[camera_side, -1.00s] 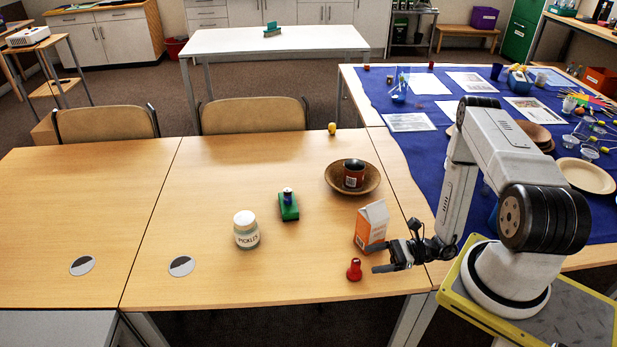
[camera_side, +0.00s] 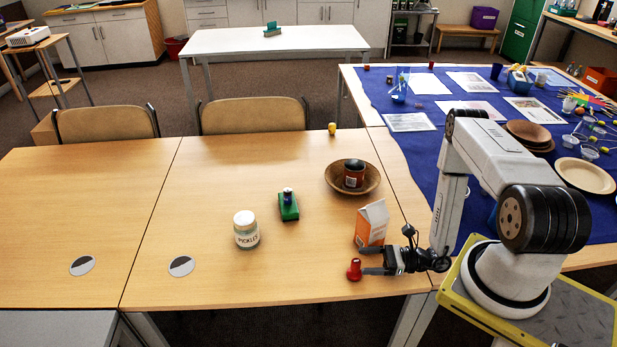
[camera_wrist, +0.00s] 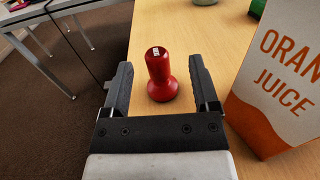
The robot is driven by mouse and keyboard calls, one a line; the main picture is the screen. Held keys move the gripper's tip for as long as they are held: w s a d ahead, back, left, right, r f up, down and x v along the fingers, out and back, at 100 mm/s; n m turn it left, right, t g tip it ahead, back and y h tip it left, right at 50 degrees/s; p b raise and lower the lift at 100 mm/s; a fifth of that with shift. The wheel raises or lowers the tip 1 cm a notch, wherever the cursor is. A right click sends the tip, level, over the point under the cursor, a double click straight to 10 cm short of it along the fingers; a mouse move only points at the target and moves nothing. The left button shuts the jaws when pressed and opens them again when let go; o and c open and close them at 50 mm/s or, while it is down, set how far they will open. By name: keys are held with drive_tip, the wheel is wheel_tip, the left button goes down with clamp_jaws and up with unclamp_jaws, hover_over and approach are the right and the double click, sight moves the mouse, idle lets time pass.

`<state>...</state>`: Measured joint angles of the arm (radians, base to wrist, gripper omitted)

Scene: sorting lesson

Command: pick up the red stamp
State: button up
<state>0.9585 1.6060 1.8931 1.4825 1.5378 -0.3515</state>
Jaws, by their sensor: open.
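The red stamp (camera_side: 354,269) stands upright on the wooden table near its front edge. In the wrist view the red stamp (camera_wrist: 160,75) shows its round base and its knob with a small white label on top. My gripper (camera_side: 362,261) is low over the table, its fingers pointing left at the stamp. In the wrist view my gripper (camera_wrist: 159,78) is open, with one finger on each side of the stamp.
An orange juice carton (camera_side: 371,224) stands close behind my gripper; it fills the right of the wrist view (camera_wrist: 285,75).

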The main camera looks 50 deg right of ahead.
sight(357, 261)
drive_tip(key=shift+w+a, duration=0.15)
drive_tip(key=shift+x, duration=2.45)
drive_tip(key=shift+a+f, duration=0.1)
drive_tip(key=shift+f, duration=0.05)
clamp_jaws()
